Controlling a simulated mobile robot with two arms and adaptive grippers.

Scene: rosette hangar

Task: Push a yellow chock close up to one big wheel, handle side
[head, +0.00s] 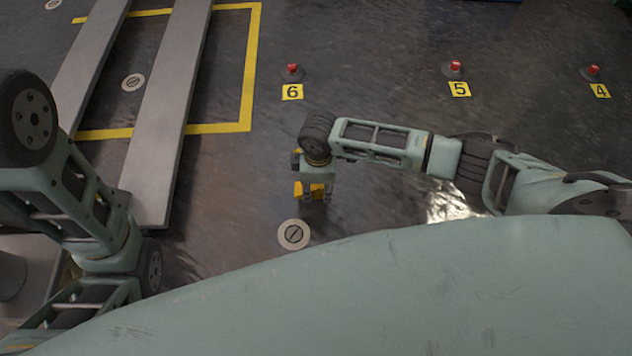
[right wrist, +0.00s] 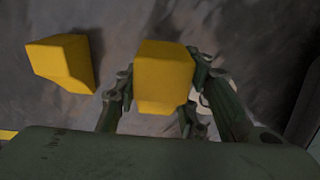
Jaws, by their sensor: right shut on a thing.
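My right gripper (head: 317,198) points down in the head view, shut on a yellow chock (head: 316,188) mostly covered by the hand. In the right wrist view the held chock (right wrist: 165,72) is a blocky yellow piece between the two fingers. A second yellow chock (right wrist: 62,62), with a sloping face, lies just left of it, apart from the fingers. The right wrist view does not clearly show whether the held chock touches the floor. No big wheel shows in either view. My left arm is at the left of the head view; its gripper is out of frame.
Red-topped floor fittings (head: 292,70) stand by number plates 6, 5 and 4. A round floor cap (head: 294,234) lies near the gripper.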

